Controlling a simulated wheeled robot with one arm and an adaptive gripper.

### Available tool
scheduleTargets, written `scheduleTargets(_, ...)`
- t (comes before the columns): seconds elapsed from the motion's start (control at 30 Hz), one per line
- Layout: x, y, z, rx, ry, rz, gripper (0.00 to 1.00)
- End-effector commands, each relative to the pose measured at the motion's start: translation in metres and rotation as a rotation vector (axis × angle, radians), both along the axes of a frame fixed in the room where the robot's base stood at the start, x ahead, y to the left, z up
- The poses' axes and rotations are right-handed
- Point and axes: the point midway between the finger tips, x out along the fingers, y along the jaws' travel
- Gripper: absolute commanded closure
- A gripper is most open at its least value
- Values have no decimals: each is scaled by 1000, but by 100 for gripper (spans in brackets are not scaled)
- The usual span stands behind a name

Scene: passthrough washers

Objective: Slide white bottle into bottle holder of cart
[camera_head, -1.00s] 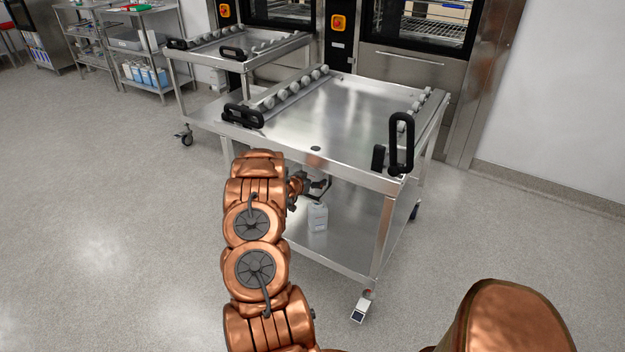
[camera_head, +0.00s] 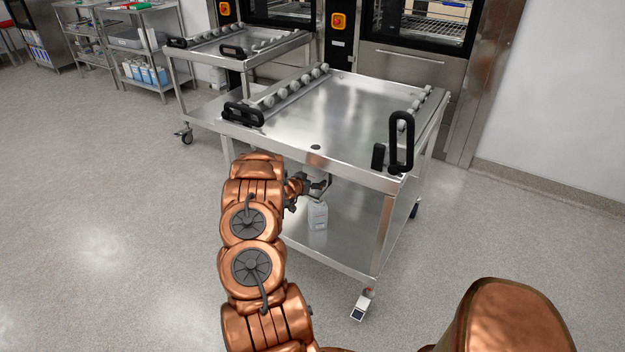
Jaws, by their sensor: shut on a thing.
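The white bottle (camera_head: 318,215) is upright below the top of the near steel cart (camera_head: 300,140), over its lower shelf (camera_head: 345,240). My gripper (camera_head: 319,191) is at the bottle's upper end and is shut on it. The fingers are small and partly dark against the cart, so the exact grip is hard to see. Whether the bottle's base touches the shelf cannot be told. I cannot make out a bottle holder on the cart.
The cart top has rows of rollers and black handles (camera_head: 401,142). A second cart (camera_head: 240,45) stands behind it at left. Steel racks (camera_head: 140,50) with blue-labelled containers stand at far left. Washers (camera_head: 420,60) line the back wall. The floor at left is clear.

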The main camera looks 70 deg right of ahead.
Motion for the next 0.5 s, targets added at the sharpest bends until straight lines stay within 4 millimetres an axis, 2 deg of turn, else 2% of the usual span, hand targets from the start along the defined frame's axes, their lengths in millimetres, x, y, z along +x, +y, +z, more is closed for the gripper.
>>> scheduleTargets(0.27, 0, 0, -1, 0, 0, 0, 52)
scheduleTargets(0.3, 0, 0, -1, 0, 0, 0, 11)
scheduleTargets(0.4, 0, 0, -1, 0, 0, 0, 1)
scheduleTargets(0.5, 0, 0, -1, 0, 0, 0, 0)
